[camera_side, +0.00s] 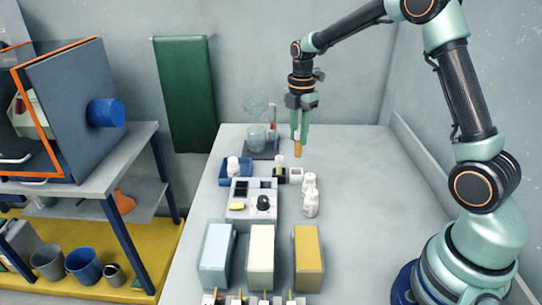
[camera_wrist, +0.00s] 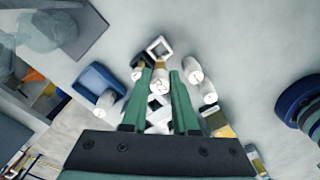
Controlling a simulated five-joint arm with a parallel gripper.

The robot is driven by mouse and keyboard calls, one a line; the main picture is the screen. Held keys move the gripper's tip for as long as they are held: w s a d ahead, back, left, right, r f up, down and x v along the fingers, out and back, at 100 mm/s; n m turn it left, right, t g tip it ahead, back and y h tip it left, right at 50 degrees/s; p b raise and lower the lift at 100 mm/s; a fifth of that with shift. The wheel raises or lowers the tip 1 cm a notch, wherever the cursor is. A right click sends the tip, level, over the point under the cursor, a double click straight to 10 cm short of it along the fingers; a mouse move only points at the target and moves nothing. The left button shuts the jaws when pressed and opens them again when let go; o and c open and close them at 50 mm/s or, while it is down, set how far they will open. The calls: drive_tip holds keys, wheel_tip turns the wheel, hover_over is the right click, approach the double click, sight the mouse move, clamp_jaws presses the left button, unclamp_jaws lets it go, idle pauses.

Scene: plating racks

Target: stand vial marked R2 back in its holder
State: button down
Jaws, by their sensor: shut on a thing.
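My gripper (camera_side: 299,134) is shut on an amber vial (camera_side: 297,149), held upright above the bench with its lower part below the fingertips.
Two white bottles (camera_side: 311,203) stand right of the holders. A blue tray (camera_side: 224,175) with a white bottle is at the left, by a grey control box (camera_side: 251,208) with a black knob. Glassware (camera_side: 257,138) stands behind. The bench's right side is clear.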

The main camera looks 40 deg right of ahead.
sight(297, 156)
drive_tip(key=shift+f, duration=0.1)
drive_tip(key=shift+f, duration=3.6)
drive_tip(key=shift+f, duration=0.1)
drive_tip(key=c, duration=0.6)
unclamp_jaws()
wheel_tip(297, 156, up, 12)
drive_tip(key=shift+r, duration=0.1)
